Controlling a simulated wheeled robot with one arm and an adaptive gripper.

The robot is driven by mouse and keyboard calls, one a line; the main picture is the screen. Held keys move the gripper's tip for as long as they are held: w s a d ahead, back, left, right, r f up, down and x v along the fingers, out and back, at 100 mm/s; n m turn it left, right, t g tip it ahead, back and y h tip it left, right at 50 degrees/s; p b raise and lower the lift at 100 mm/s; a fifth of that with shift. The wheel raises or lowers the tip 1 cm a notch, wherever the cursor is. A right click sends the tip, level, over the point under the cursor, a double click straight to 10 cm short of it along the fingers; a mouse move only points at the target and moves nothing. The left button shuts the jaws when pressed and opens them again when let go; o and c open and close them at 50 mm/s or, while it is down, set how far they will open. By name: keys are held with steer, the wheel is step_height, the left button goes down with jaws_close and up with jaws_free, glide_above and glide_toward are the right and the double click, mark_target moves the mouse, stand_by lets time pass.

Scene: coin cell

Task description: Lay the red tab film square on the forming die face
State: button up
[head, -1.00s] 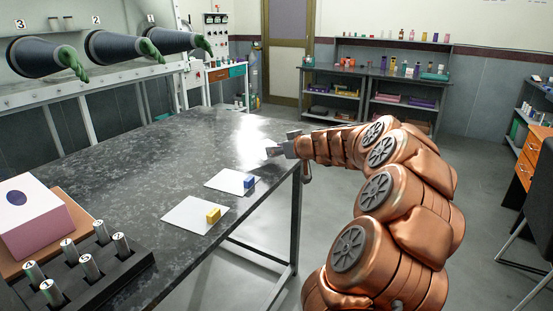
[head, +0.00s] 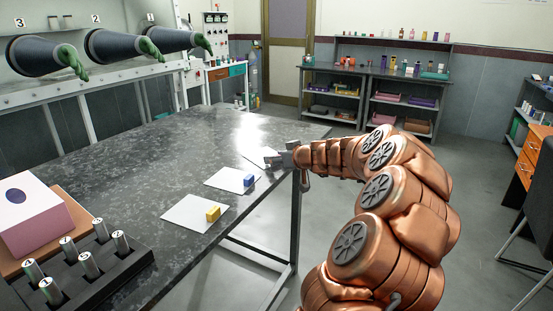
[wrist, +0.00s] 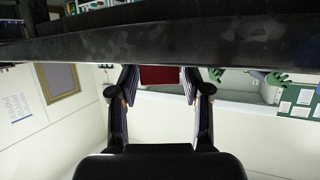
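My gripper (head: 274,161) is at the table's right edge in the head view. In the wrist view the fingers (wrist: 160,86) stand on both sides of a red tab (wrist: 160,75), and their pads appear to meet its sides. A white film (head: 252,156) shows beside the fingertips in the head view; its red tab is hidden there. I cannot tell whether the film touches the table.
White films with a blue tab (head: 225,181) and a yellow tab (head: 188,214) lie along the dark table (head: 130,165). A black rack (head: 125,268) with several numbered metal cylinders stands at the near left. The middle of the table is clear.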

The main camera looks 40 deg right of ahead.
steer(key=shift+o, duration=0.8)
steer(key=shift+r+p, duration=0.25)
steer(key=shift+p, duration=0.05)
steer(key=b+v, duration=0.1)
steer(key=v, duration=1.1)
